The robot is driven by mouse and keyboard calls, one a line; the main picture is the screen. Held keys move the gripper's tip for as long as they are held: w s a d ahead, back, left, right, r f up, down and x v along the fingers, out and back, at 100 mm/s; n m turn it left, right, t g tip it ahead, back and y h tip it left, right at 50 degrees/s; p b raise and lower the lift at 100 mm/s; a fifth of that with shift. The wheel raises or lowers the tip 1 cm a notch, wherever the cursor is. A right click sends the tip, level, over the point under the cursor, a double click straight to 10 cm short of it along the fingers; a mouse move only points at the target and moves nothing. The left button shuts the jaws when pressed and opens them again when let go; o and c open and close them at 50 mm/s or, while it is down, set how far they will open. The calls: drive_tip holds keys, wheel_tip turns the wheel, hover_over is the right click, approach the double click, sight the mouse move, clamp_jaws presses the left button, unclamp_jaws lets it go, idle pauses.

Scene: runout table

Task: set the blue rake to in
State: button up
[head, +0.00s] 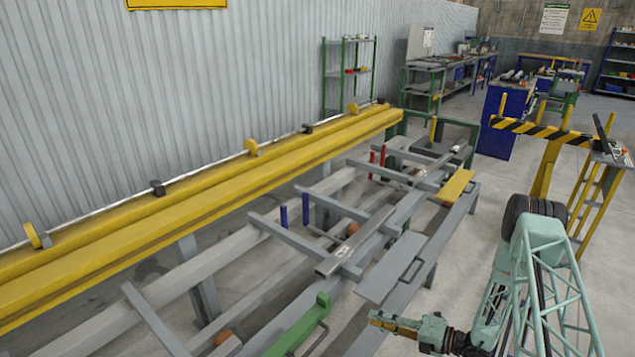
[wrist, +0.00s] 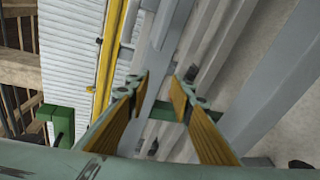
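Two upright blue pegs (head: 295,212), which look like part of the blue rake, stand among the grey rails in the middle of the table in the head view. How they join the rest of the rake is not clear. My gripper (head: 375,318) is at the lower middle of the head view, nearer the camera and to the right of the blue pegs, apart from them. In the wrist view my gripper (wrist: 160,84) has its two yellow-padded fingers spread, with nothing between them. I cannot make out the blue pegs in the wrist view.
Two red pegs (head: 377,158) stand farther along the table. A grey plate (head: 392,267), a yellow plate (head: 455,187) and a green handled part (head: 300,328) line the near side. A yellow beam (head: 200,205) runs behind.

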drive_tip(key=a+r+n+g, duration=0.35)
drive_tip(key=r+n, duration=0.25)
drive_tip(key=r, duration=0.8)
drive_tip(key=s+a+r+n+g+h, duration=0.15)
drive_tip(key=s+r+n, duration=0.35)
drive_tip(key=r, duration=0.5)
drive_tip(key=s+a+r+n+g, duration=0.25)
drive_tip(key=s+r+n, duration=0.25)
drive_tip(key=r, duration=0.5)
drive_tip(key=s+a+r+n+g+h, duration=0.1)
drive_tip(key=s+a+r+n+g, duration=0.25)
drive_tip(key=r, duration=0.65)
drive_tip(key=s+d+r+n+t+h, duration=0.1)
drive_tip(key=s+r+n+h, duration=0.2)
drive_tip(key=s+r+n, duration=0.4)
drive_tip(key=s+r+n+t+h, duration=0.1)
drive_tip(key=s+r+n+h, duration=0.15)
drive_tip(key=s+r, duration=0.55)
drive_tip(key=s+d+r+n+t+h, duration=0.2)
drive_tip(key=s+d+r+n, duration=0.1)
drive_tip(key=s, duration=0.7)
drive_tip(key=s+d+r+n+t+h, duration=0.3)
drive_tip(key=s+d+n, duration=0.3)
drive_tip(key=s+n, duration=0.2)
drive_tip(key=shift+s+d+r, duration=0.15)
drive_tip(key=shift+s+r, duration=0.05)
drive_tip(key=shift+s, duration=1.1)
